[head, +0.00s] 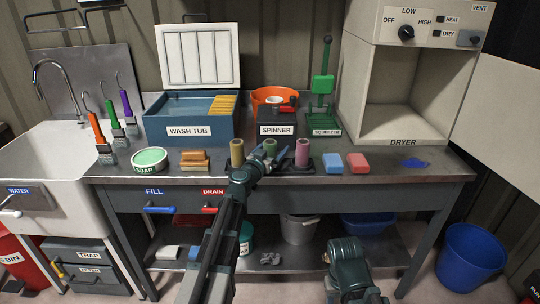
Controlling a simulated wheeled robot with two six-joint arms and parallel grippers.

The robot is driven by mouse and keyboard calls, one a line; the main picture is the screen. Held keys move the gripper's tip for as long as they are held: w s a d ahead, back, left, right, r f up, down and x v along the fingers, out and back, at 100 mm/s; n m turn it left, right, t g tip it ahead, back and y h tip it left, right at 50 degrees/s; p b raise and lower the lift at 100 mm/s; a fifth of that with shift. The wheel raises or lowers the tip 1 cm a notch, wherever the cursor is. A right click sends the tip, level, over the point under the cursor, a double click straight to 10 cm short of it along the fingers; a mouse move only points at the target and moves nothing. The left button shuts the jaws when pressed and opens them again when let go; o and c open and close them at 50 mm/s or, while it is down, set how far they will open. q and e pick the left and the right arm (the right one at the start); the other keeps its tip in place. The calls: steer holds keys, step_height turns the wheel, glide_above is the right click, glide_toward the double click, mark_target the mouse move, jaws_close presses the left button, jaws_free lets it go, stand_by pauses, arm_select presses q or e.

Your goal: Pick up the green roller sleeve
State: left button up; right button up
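The green roller sleeve (270,147) stands upright on the bench, between a yellow-brown sleeve (237,152) and a pink sleeve (303,152). My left gripper (268,159) is at the green sleeve, with its fingers spread to either side in front of its lower part. The gripper hides the sleeve's base, and I cannot tell whether the fingers touch it or have closed on it. My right arm (350,268) shows only in part at the bottom, and its gripper is not in view.
The wash tub (190,131), the orange spinner (275,95) and the green squeezer (322,95) stand behind. The dryer (390,139) is at right. A soap dish (149,160), brown blocks (194,160), a blue sponge (333,163) and a red sponge (357,163) lie along the front.

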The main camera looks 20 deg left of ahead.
arm_select(q)
steer(key=c, duration=1.4)
steer(key=shift+c, duration=0.2)
